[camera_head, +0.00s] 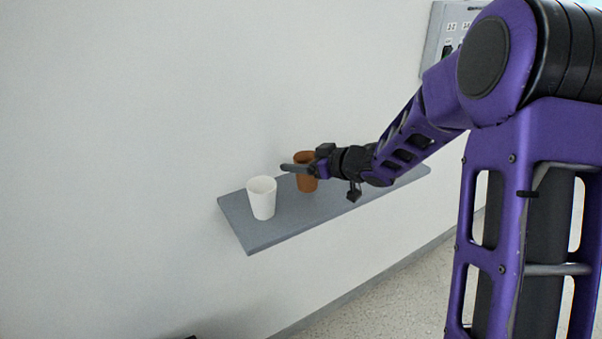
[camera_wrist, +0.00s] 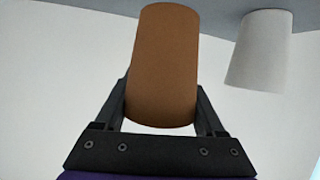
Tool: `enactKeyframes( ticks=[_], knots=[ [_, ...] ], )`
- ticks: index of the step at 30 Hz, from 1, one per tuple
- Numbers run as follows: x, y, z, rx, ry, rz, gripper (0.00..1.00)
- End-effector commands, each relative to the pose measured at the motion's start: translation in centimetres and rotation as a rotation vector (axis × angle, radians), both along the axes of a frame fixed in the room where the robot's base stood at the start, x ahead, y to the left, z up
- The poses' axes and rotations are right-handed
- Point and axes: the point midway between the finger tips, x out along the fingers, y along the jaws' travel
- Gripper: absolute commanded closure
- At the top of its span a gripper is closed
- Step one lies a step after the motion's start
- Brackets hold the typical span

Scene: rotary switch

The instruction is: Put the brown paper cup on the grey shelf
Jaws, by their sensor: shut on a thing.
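The brown paper cup (camera_head: 308,185) is upright over the far part of the grey shelf (camera_head: 262,236). I cannot tell for certain whether its base touches the shelf. My gripper (camera_head: 297,168) reaches in from the right and is shut on the cup, with a finger across its near side. In the wrist view, the brown cup (camera_wrist: 163,65) sits between the two fingers of my gripper (camera_wrist: 163,100), and its base overlaps the grey shelf (camera_wrist: 90,8) at the top. That view appears upside down.
A white cup (camera_head: 262,199) stands on the shelf, left of the brown cup with a small gap; it also shows in the wrist view (camera_wrist: 261,50). A switch panel (camera_head: 436,42) is on the wall at the upper right. The shelf's near left end is clear.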

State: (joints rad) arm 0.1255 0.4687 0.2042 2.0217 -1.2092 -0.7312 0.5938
Motion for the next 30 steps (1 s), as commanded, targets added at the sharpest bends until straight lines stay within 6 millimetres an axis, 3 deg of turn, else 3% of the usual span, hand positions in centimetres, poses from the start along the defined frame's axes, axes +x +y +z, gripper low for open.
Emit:
enactKeyframes(
  ticks=[4, 16, 17, 18, 21, 30],
  knots=[
    [-0.1, 0.0, -2.6, 0.000, 0.004, 0.000, 0.88],
    [0.0, 0.0, -3.1, -0.001, 0.001, 0.000, 0.88],
    [0.0, 0.0, -3.1, -0.001, 0.001, 0.000, 0.27],
    [0.0, 0.0, -3.0, -0.001, 0.001, 0.000, 0.20],
    [0.0, 0.0, -3.0, -0.001, 0.001, 0.000, 0.02],
    [0.0, 0.0, -2.6, -0.001, 0.000, 0.000, 0.00]
  ],
)
